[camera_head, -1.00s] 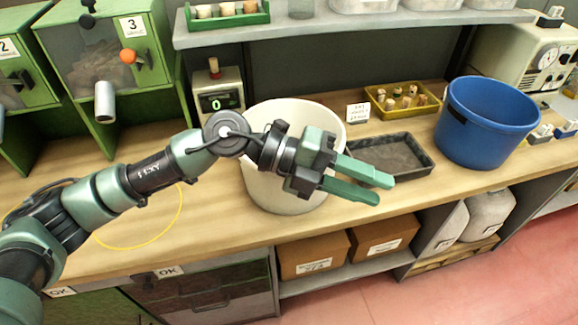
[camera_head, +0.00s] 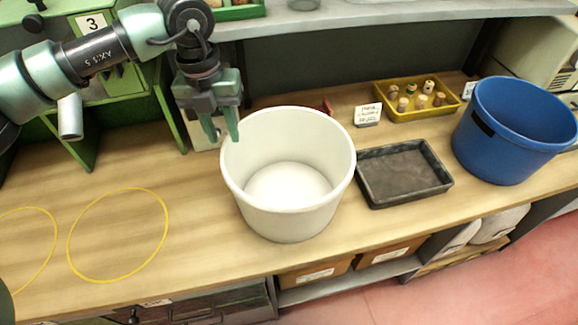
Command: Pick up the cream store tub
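The cream store tub (camera_head: 288,222) stands upright on the wooden bench, near the middle of the head view. It is wide-mouthed and looks empty inside. My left gripper (camera_head: 221,136) points down at the tub's upper left rim, its two green fingers a little apart with nothing between them. The fingertips are close to the rim; I cannot tell whether they touch it. My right gripper does not show.
A dark shallow tray (camera_head: 402,173) lies right of the tub, with a blue tub (camera_head: 515,135) beyond. Behind are a yellow tray (camera_head: 418,112) of corks and a small card (camera_head: 367,115). Yellow rings (camera_head: 118,236) mark clear bench at left. A shelf (camera_head: 380,20) overhangs the back.

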